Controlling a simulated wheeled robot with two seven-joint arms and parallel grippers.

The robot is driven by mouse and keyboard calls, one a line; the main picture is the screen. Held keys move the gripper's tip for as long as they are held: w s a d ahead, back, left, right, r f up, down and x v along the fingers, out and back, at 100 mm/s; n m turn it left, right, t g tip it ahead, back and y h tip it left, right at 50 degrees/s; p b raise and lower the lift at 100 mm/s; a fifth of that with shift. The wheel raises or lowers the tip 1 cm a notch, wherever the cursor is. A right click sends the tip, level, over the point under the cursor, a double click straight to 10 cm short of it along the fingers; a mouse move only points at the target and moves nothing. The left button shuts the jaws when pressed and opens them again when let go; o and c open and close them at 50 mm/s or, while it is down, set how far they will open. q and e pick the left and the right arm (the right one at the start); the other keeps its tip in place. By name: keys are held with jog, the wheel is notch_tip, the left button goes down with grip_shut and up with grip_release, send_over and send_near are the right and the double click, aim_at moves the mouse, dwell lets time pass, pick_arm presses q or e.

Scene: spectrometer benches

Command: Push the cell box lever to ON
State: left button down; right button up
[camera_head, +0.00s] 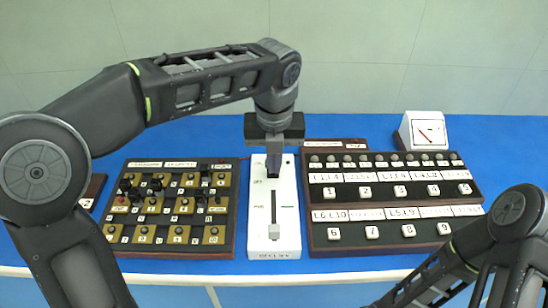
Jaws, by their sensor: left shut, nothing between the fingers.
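My left gripper (274,166) is shut and empty, pointing down over the far end of the box, beyond the lever. It hides part of the box's far end; I cannot tell whether it touches. Only my right arm shows at lower right, its gripper out of view.
A panel of several knobs and yellow-brown plates (128,233) stands left of the box. A two-tier panel of numbered white keys (390,237) stands right of it. A white dial meter (423,131) is at the back right. A pale wall rises behind the bench.

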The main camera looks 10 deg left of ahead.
pick_arm(q)
jog(key=f, duration=0.8)
jog(key=shift+w+a+f+p, duration=0.15)
jog(key=shift+w+p, duration=0.15)
jog(key=shift+w, duration=0.05)
jog(key=shift+w+a+r+p, duration=0.25)
jog(key=shift+w+r+p, duration=0.55)
jog(key=shift+w, duration=0.45)
jog(key=shift+w+a+r, duration=0.2)
jog(key=shift+w, duration=0.35)
pick_arm(e)
jog(key=shift+s+r, duration=0.15)
jog(key=shift+r, duration=0.8)
